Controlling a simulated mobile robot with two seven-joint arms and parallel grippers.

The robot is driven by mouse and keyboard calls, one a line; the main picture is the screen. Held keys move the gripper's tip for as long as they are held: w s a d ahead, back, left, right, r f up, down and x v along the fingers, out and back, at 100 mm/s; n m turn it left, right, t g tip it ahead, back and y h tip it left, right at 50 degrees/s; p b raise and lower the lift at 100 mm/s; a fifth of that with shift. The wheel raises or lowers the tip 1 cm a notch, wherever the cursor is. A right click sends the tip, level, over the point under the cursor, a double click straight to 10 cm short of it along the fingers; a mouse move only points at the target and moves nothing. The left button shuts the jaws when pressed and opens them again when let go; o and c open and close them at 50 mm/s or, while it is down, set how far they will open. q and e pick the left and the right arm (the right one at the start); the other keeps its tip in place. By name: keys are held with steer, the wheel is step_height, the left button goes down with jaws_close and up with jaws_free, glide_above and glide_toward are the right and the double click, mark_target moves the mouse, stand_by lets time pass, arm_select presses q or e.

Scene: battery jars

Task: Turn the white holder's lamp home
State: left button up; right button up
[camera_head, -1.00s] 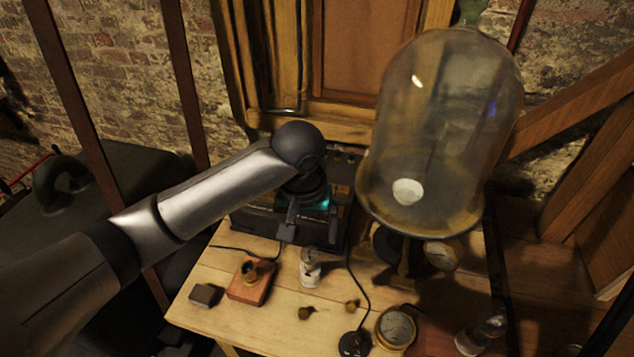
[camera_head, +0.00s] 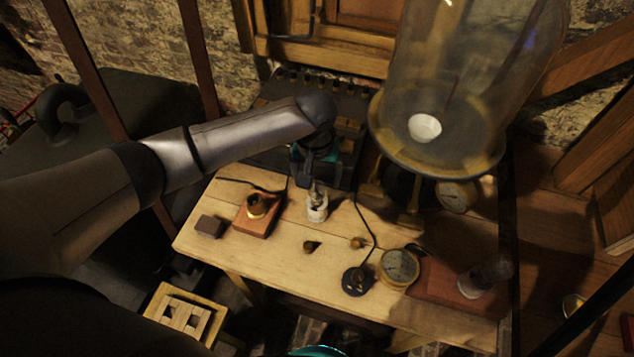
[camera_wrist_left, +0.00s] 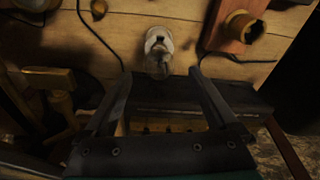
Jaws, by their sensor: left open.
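A small white holder (camera_head: 317,212) stands upright near the back middle of the wooden table, with a clear glass lamp (camera_head: 316,190) in its top. In the left wrist view the white holder (camera_wrist_left: 158,40) is at the top centre, and its lamp (camera_wrist_left: 159,67) points towards me between the fingertips. My left gripper (camera_head: 304,182) is open beside and just above the lamp, and its fingers (camera_wrist_left: 160,77) spread on both sides of it. I cannot tell whether they touch the glass. How deep the lamp sits in the holder is unclear. My right gripper is not in view.
A red wooden block with a brass socket (camera_head: 252,220) and a dark block (camera_head: 209,226) lie left. Small brass pieces (camera_head: 311,246), a black cabled disc (camera_head: 357,281) and a round gauge (camera_head: 399,267) are in front. A large bell jar (camera_head: 465,90) stands right. Another lamp (camera_head: 497,268) is far right.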

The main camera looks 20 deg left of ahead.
arm_select(q)
steer(key=shift+w+f, duration=0.15)
steer(key=shift+f, duration=1.2)
steer(key=shift+c, duration=0.2)
steer(key=c, duration=0.3)
jaws_close()
steer(key=shift+r, duration=0.1)
steer(key=shift+m+p, duration=0.35)
steer(key=shift+m, duration=1.55)
steer(key=shift+m+h+p, duration=0.4)
steer(key=shift+m+p, duration=0.05)
steer(key=shift+m, duration=0.85)
